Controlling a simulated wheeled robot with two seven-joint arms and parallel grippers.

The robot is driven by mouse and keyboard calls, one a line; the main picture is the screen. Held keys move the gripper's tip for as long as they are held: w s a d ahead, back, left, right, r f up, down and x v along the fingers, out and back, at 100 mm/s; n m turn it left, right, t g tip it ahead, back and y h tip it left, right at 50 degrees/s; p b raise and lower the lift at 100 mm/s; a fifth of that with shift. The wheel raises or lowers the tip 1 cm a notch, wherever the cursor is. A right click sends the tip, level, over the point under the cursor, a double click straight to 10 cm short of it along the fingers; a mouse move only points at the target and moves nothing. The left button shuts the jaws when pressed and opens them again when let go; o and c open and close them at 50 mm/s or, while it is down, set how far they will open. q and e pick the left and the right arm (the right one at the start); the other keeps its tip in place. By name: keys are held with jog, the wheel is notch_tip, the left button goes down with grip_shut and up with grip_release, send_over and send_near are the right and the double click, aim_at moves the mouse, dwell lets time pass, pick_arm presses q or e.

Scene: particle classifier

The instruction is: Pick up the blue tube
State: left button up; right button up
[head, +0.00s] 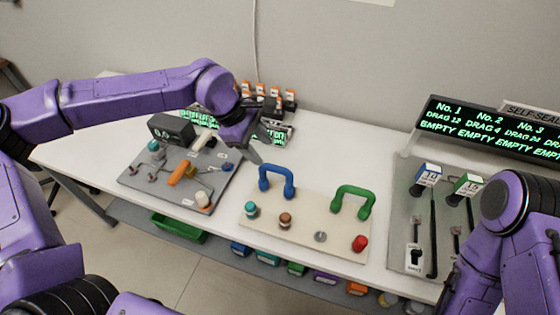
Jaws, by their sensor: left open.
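The blue tube (278,180) is a U-shaped arch. It stands upright on a cream board (320,225) near the middle of the table. My left gripper (257,148) is open and empty. In the picture it shows just above and behind the blue tube, apart from it. A similar green tube (353,201) stands on the same board to the right. My right arm comes in at the lower right, and its gripper is out of view.
A grey panel (150,180) with an orange handle lies left of the board. Small orange-topped items (270,95) stand at the back. A grey unit (410,210) with levers and a lit sign (485,125) is at right. Coloured bins show below the table.

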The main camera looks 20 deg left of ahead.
aim_at(279, 168)
pick_arm(q)
jog(key=shift+w+d+f, duration=0.35)
jog(key=shift+w+d, duration=0.15)
jog(key=shift+w, duration=0.2)
jog(key=p+x, duration=0.1)
jog(key=x, duration=0.1)
jog(key=p+x, duration=0.1)
jog(key=x, duration=0.2)
jog(key=p+x, duration=0.1)
jog(key=x, duration=0.2)
jog(key=shift+s+d+f, duration=0.1)
jog(key=shift+s+f, duration=0.15)
jog(key=shift+s+d, duration=0.1)
jog(key=shift+s, duration=0.15)
jog(key=shift+r, duration=0.1)
jog(key=shift+c, duration=1.2)
grip_shut()
pick_arm(e)
notch_tip(279, 168, up, 4)
jog(key=shift+s+d+f, duration=0.1)
jog(key=shift+s+f, duration=0.05)
jog(key=shift+f, duration=0.1)
